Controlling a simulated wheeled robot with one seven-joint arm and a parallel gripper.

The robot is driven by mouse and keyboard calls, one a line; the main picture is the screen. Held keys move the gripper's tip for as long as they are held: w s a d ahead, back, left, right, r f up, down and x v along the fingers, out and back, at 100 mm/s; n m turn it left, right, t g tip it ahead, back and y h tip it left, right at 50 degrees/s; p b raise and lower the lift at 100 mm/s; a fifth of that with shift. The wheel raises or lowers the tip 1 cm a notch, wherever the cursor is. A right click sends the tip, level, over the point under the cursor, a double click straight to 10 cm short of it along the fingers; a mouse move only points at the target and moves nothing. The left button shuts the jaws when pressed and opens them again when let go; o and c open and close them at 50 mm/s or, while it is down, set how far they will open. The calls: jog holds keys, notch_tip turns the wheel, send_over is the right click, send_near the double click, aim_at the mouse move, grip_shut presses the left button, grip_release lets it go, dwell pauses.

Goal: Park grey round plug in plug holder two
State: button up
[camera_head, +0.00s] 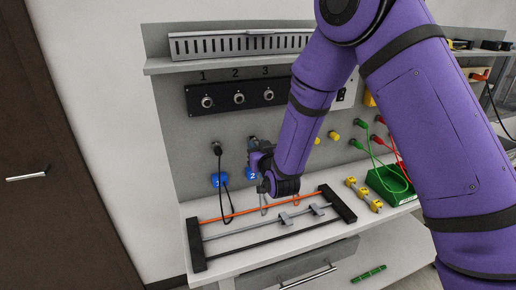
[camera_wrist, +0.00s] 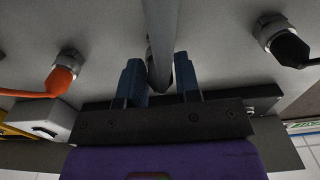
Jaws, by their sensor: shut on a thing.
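My gripper (camera_wrist: 158,80) is shut on the grey round plug (camera_wrist: 158,65), with a blue finger on each side of it. The grey cable runs from the plug to the top of the wrist view. A dark part shows behind the plug; whether the plug sits inside a holder is hidden. In the head view my gripper (camera_head: 255,155) is close to the grey wall panel, just above the blue label 2 (camera_head: 252,174). Holder two itself is hidden there. The wrist view shows neighbouring metal holders with an orange plug (camera_wrist: 66,72) at left and a black plug (camera_wrist: 287,42) at right.
The black plug (camera_head: 217,149) has a hanging cable. Sockets 1, 2 and 3 sit on a black strip (camera_head: 222,98) above. A rack with rods (camera_head: 197,238) lies on the bench below. A green tray (camera_head: 396,196) stands at right. My arm hides part of the panel.

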jog(key=shift+w+a, duration=0.1)
jog(key=shift+w, duration=0.35)
dwell(0.3)
jog(key=o, duration=1.1)
jog(key=shift+s, duration=0.1)
